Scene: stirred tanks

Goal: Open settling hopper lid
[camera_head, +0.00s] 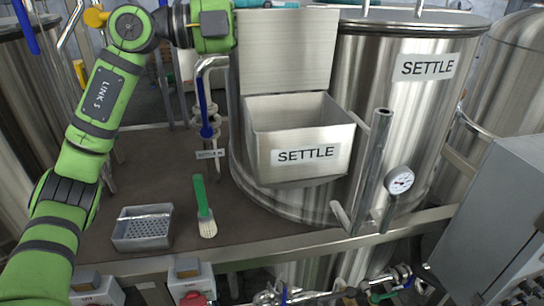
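The settling hopper (264,172) is an open-topped steel box with a SETTLE label on its front, mounted on the front of a large steel tank (374,85). Its lid (286,52) is a flat steel plate. It stands raised and nearly upright at the hopper's back edge, so the hopper's inside shows. My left arm comes in from the left and its green wrist (213,27) is at the top, beside the lid's left edge. The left gripper's fingers cannot be made out, so its contact with the lid cannot be told. My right gripper is not in view.
A perforated metal tray (143,228) and a green-handled brush (204,207) lie on the brown deck (185,185). A blue-handled valve pipe (205,100) stands left of the hopper. A vertical pipe (372,165) and a gauge (400,181) stand to its right. A grey cabinet (490,215) is at right.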

